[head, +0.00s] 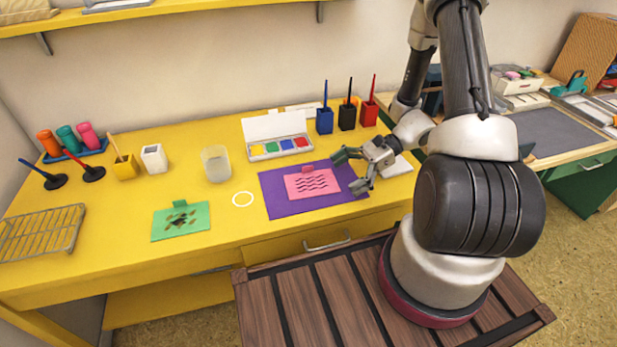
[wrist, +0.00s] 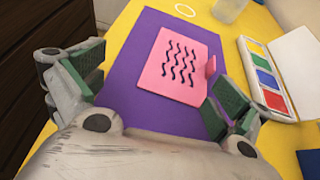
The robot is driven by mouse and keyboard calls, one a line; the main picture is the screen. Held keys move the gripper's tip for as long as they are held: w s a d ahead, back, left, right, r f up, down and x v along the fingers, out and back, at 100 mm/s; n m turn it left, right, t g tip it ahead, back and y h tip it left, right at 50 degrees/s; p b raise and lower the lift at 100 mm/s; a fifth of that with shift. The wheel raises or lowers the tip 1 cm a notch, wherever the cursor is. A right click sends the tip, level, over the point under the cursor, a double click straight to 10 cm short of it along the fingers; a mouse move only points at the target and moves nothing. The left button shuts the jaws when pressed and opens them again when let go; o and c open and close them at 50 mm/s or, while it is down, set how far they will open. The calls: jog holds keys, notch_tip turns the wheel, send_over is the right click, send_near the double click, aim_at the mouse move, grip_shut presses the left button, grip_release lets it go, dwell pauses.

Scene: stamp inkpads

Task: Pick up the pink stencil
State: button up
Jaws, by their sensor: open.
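The pink stencil (head: 309,184) is a flat pink sheet with dark wavy cut-out lines and a small raised tab at its back edge. It lies flat on a purple mat (head: 281,210) on the yellow desk. In the wrist view the stencil (wrist: 160,82) lies beyond my fingertips, with its tab (wrist: 210,66) on the right. My gripper (head: 350,171) is open and empty, above the right part of the mat, to the right of the stencil. In the wrist view my gripper (wrist: 145,107) shows its green-padded fingers spread apart, with the purple mat between them.
A green stencil (head: 181,221) lies to the left, past a white ring (head: 243,199) on the desk. Behind the mat are a paint box (head: 277,146), a glass (head: 216,165) and brush holders (head: 347,117). A wire rack (head: 40,236) stands far left. The front edge near the drawer is clear.

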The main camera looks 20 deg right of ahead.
aim_at(313, 183)
jog(key=w, duration=0.1)
jog(key=w+a+r+m+t, duration=0.1)
jog(key=w, duration=0.1)
jog(key=shift+a+r+y, duration=0.1)
jog(key=shift+r+y, duration=0.1)
jog(key=shift+y, duration=0.1)
jog(key=x, duration=0.7)
jog(key=shift+a, duration=0.1)
jog(key=c, duration=0.6)
